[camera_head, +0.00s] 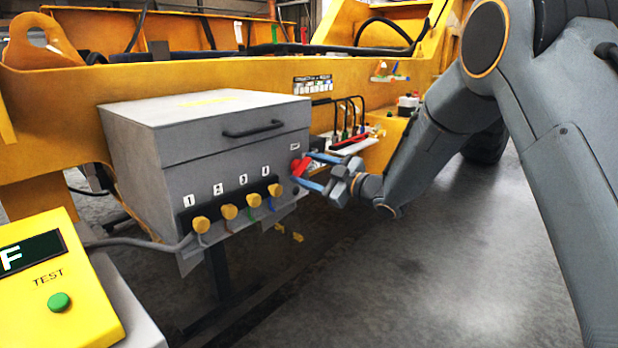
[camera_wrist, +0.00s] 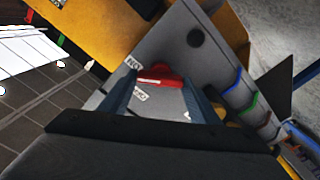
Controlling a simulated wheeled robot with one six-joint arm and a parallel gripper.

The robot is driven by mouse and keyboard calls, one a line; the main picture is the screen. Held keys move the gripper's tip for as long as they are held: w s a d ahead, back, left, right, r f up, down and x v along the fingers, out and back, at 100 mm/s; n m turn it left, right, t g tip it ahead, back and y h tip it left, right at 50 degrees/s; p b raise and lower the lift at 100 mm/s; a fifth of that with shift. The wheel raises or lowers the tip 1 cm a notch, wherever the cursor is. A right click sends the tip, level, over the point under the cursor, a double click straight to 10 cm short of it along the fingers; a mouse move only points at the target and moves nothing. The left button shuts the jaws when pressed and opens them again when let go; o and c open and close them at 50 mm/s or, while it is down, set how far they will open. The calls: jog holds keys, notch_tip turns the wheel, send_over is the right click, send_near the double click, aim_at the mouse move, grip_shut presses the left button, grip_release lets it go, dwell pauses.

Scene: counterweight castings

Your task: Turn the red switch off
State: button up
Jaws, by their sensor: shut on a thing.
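The red switch (camera_head: 299,166) is on the front right part of a grey box (camera_head: 150,150) fixed to the yellow machine. In the wrist view the red switch (camera_wrist: 160,77) lies across the space between my fingertips, with small white labels above and below it. My gripper (camera_head: 312,171) has its blue fingers on either side of the switch and is shut on it. The gripper (camera_wrist: 158,92) also shows in the wrist view. The label wording is too small to read surely.
Several yellow plugs (camera_head: 229,211) with cables sit in a numbered black strip on the box front. A yellow tester (camera_head: 50,285) with a green button stands at the lower left. A white tray (camera_head: 350,146) with tools is behind my gripper. Open floor lies at the right.

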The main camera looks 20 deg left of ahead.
jog(key=n+b, duration=0.1)
jog(key=n, duration=0.1)
jog(key=n+b, duration=0.3)
jog(key=b, duration=0.1)
jog(key=shift+f+n, duration=0.25)
jog(key=shift+n, duration=0.15)
jog(key=n+b, duration=0.4)
jog(key=b, duration=0.1)
jog(key=shift+n, duration=0.4)
jog(key=shift+n+b, duration=0.3)
jog(key=shift+b, duration=0.1)
jog(key=o, duration=1)
jog(key=shift+o, duration=0.2)
jog(key=shift+r, duration=0.1)
jog(key=v, duration=0.7)
jog(key=shift+s+d, duration=0.2)
jog(key=shift+d, duration=0.2)
